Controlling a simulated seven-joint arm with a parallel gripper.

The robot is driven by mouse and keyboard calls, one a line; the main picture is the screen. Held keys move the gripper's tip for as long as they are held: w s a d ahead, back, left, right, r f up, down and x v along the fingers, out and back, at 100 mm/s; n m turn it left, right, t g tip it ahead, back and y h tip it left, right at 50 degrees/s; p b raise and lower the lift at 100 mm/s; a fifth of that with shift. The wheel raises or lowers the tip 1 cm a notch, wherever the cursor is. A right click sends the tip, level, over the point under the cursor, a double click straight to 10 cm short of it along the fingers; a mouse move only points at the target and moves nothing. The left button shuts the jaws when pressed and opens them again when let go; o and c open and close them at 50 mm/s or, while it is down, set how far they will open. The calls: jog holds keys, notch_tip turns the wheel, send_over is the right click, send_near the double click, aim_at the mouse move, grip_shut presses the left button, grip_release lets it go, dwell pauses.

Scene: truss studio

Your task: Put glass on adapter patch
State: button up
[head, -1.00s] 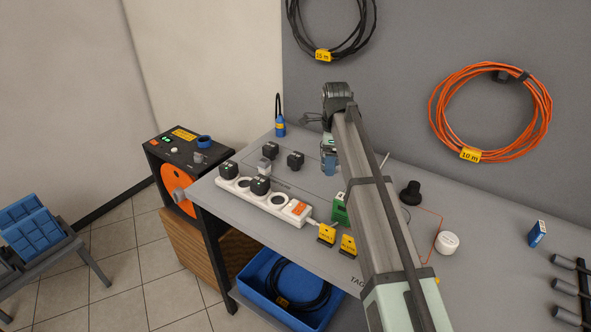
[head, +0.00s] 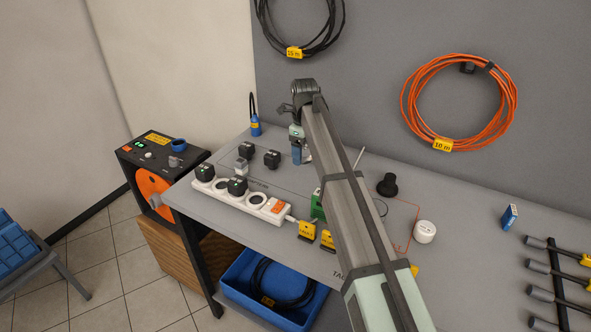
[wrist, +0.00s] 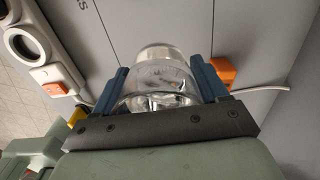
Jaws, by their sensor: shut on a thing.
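My gripper (head: 297,156) hangs over the bench behind the green block, right of the black adapters. Its blue fingers also show in the wrist view (wrist: 161,80), shut on a clear glass (wrist: 158,77). The glass sits between both fingers, its round end pointing away from the wrist. In the head view I cannot make out the glass. The adapter patch seems to be the thin-outlined bench area (head: 262,175) left of my gripper. Black adapters (head: 272,159) and a grey one (head: 239,168) stand there. I cannot tell how high the glass is above the bench.
A white power strip (head: 215,187) with black plugs lies along the front edge. A blue-and-black item (head: 255,127) stands at the back left. A green block (head: 318,205), yellow tags (head: 307,231), a black knob-like piece (head: 387,185) and a white puck (head: 425,232) stand nearby.

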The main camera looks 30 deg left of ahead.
aim_at(303, 178)
jog(key=shift+f, duration=3.8)
jog(key=shift+f, duration=0.1)
jog(key=o, duration=1.4)
jog(key=shift+c, duration=0.2)
notch_tip(303, 178, up, 12)
jog(key=shift+r, duration=0.15)
